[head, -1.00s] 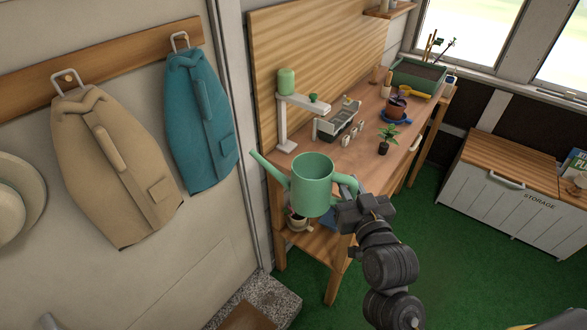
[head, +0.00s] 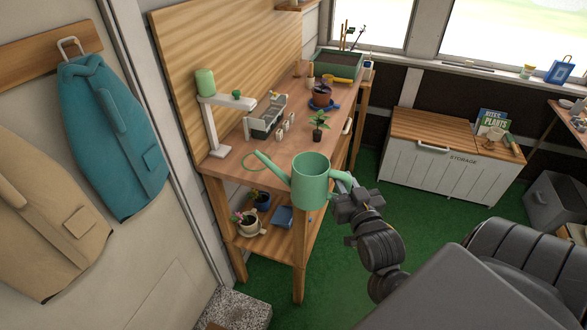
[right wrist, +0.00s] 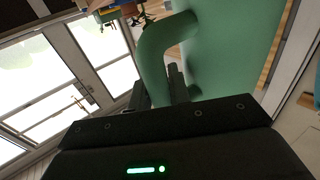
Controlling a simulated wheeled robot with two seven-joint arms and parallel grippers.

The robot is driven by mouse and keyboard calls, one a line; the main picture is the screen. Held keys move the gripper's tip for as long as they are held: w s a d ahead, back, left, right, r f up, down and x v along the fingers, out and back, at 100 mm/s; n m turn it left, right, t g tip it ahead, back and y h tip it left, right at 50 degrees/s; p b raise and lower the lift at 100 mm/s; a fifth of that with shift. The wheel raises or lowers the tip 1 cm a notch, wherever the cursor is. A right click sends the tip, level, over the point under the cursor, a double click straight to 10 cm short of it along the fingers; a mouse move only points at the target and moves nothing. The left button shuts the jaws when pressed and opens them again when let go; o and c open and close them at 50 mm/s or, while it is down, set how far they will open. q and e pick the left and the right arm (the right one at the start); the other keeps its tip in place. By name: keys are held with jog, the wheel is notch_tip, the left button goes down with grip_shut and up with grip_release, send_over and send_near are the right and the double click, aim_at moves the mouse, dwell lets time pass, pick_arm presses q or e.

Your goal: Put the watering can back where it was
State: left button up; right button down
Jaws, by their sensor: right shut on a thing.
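The watering can (head: 311,183) is mint green with a long spout pointing to the upper left. My right gripper (head: 346,190) is shut on its handle and holds it upright in the air, in front of the near edge of the wooden potting bench (head: 228,165) in the head view. In the right wrist view the curved handle (right wrist: 152,55) runs down between my fingers (right wrist: 170,92), with the green body beside it. My left gripper is not in view.
Potted plants (head: 247,222) sit on the lower shelf. A storage box (head: 440,165) is at right; green floor lies between.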

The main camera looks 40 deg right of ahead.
jog(key=shift+d, duration=0.2)
jog(key=shift+f+p+x, duration=0.6)
jog(key=shift+p+x, duration=0.25)
jog(key=shift+x, duration=2.1)
jog(key=shift+f+p+x, duration=0.6)
jog(key=shift+p+x, duration=0.25)
jog(key=shift+x, duration=2.1)
jog(key=shift+f+p+x, duration=0.6)
jog(key=shift+p+x, duration=0.25)
jog(key=shift+x, duration=2.1)
jog(key=shift+f, duration=0.15)
jog(key=shift+f, duration=0.1)
